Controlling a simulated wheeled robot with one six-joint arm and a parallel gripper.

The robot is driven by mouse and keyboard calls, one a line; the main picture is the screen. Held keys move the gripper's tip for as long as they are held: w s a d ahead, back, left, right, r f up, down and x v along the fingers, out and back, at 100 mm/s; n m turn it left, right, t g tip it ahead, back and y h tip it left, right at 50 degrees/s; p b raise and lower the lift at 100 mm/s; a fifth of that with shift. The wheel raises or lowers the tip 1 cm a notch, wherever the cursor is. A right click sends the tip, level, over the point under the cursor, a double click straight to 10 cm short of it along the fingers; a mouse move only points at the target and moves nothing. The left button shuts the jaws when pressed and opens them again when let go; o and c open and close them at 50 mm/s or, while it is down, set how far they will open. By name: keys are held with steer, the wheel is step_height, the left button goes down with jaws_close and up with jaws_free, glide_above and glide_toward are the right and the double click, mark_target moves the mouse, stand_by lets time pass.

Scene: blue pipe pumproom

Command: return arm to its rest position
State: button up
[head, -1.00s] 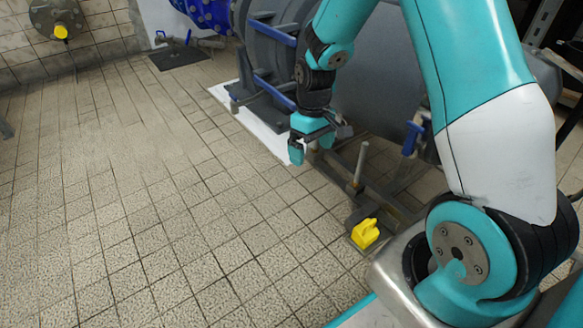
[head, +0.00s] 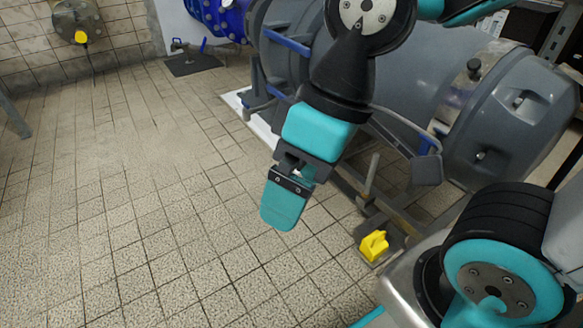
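My gripper (head: 284,203) hangs in the middle of the head view, pointing down and a little left above the tiled floor. Its teal finger shows from the side, and the second finger is hidden behind it or lined up with it. I cannot see the gap between the fingers, and no held object shows. My black wrist and teal arm links rise above it to the top of the view.
A large grey pump (head: 470,110) stands behind and right of my gripper, on a metal frame. A yellow block (head: 373,245) sits on the frame's near end. Blue pipework (head: 216,18) is at the back. The tiled floor (head: 120,190) at left is clear.

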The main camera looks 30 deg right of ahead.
step_height(320, 180, up, 50)
steer(key=p, duration=5)
steer(key=shift+r, duration=0.2)
